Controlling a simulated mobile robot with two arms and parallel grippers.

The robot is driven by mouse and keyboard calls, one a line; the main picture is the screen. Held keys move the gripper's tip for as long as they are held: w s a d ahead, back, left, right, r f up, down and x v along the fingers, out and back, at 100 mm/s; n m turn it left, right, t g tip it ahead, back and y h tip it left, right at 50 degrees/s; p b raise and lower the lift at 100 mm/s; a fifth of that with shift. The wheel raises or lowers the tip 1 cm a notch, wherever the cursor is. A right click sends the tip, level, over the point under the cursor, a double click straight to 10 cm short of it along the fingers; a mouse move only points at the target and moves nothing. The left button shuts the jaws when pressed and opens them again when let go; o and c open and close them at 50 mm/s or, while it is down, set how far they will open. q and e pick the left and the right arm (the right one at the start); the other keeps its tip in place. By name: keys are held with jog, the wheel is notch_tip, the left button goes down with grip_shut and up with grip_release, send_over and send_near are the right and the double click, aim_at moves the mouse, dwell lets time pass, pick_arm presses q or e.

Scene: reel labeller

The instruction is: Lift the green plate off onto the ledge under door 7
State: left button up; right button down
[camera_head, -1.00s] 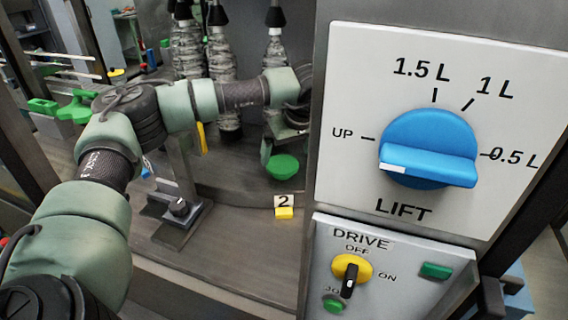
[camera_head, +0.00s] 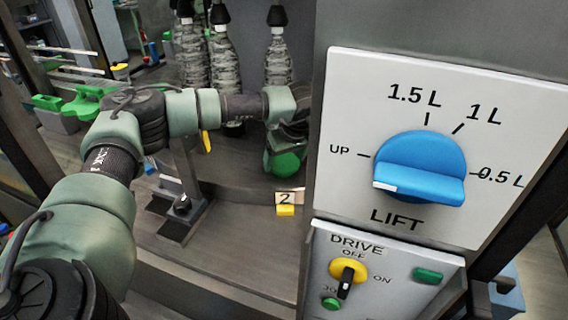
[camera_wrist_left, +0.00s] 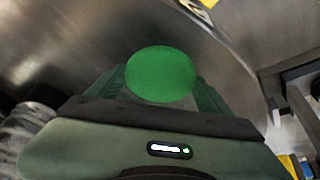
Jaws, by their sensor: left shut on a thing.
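The green plate (camera_head: 286,165), a small round disc, shows in the head view just below my left gripper (camera_head: 283,143), left of the control panel. In the left wrist view the green plate (camera_wrist_left: 160,74) lies between the fingers of my left gripper (camera_wrist_left: 160,90), which is shut on it. The fingers are partly hidden behind the plate and the gripper body. My right gripper is in neither view. No door or ledge marked 7 can be made out; a label "2" (camera_head: 285,198) sits on the machine edge above a yellow block.
The control panel (camera_head: 340,180) with a blue LIFT knob (camera_head: 420,165) and a yellow DRIVE switch (camera_head: 348,270) stands close on the right. Wrapped bottles (camera_head: 279,62) hang behind my arm. A metal bracket (camera_head: 180,215) stands on the deck at left. Green parts (camera_head: 85,103) lie far left.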

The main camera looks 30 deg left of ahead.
pick_arm(q)
jog(key=shift+r, duration=0.1)
jog(key=shift+w+r, duration=0.1)
jog(key=shift+r, duration=0.15)
notch_tip(320, 180, up, 10)
jog(key=b, duration=0.3)
notch_tip(320, 180, up, 6)
jog(key=p, duration=0.5)
send_over(285, 163)
jog(key=shift+a+r, duration=0.1)
jog(key=shift+r, duration=0.1)
jog(key=shift+w, duration=0.1)
